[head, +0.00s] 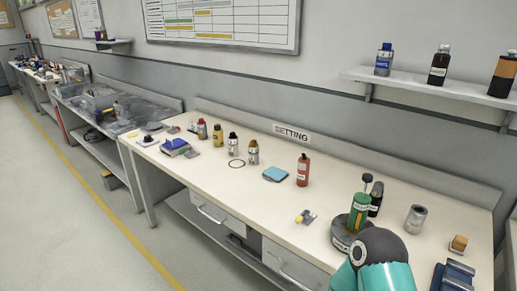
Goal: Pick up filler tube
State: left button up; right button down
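A green tube (359,213) with a dark top stands upright on the white bench at the right in the head view. It looks like the filler tube; its label is too small to read surely. My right arm, teal with a dark joint, comes in from the bottom right. My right gripper (346,233), dark grey, is at the tube's lower part, which it partly hides. Its fingers are not clear, so I cannot tell whether they touch or hold the tube. My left gripper is out of view.
A black bottle (376,200) stands close behind the green tube. A grey cylinder (416,219) and a small tan block (459,244) are to the right. The bench's front middle is mostly clear.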

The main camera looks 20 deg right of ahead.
aim_at(360, 207)
jog(key=u, duration=1.4)
jog(key=i, duration=0.1)
jog(key=z, duration=2.65)
jog(key=k, duration=0.35)
jog(key=u, duration=0.65)
jog(key=i, duration=0.95)
jog(key=z, duration=0.25)
